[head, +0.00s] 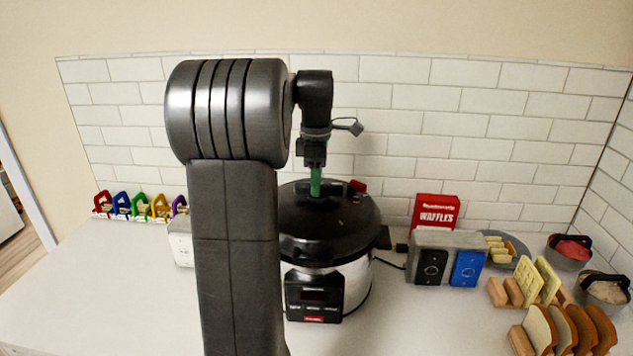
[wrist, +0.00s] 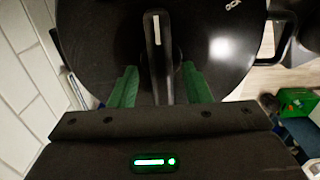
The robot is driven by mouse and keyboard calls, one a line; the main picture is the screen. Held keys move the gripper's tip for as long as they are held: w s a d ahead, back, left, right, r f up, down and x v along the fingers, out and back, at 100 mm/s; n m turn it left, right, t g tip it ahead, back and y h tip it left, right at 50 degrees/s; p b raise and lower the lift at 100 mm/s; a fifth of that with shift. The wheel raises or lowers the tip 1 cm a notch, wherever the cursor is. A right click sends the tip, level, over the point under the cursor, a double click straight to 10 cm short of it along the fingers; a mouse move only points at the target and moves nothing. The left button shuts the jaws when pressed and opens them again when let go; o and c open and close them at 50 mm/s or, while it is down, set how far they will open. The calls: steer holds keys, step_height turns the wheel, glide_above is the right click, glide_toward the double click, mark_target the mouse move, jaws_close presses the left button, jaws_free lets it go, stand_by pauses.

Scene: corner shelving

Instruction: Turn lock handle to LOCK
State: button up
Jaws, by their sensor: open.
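The pressure cooker (head: 325,270) stands on the counter, with its black lid (head: 345,215) on top. In the wrist view, the lock handle (wrist: 156,45) is a black bar with a white line on the dark lid (wrist: 215,45). Part of a white word, ending in "OCK", shows near the lid's edge. My gripper (wrist: 158,85) is open, with one green finger on each side of the handle and visible gaps to it.
A waffle box (head: 435,212), a toaster (head: 445,242) and a plate with food (head: 520,250) stand to the right. Bread slices (head: 570,330) and bowls (head: 568,252) are farther right. Coloured clips (head: 140,207) line the left. The tiled wall is close behind the cooker.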

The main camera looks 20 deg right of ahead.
steer(key=shift+s+a+f, duration=0.1)
steer(key=shift+f, duration=0.35)
jaws_close()
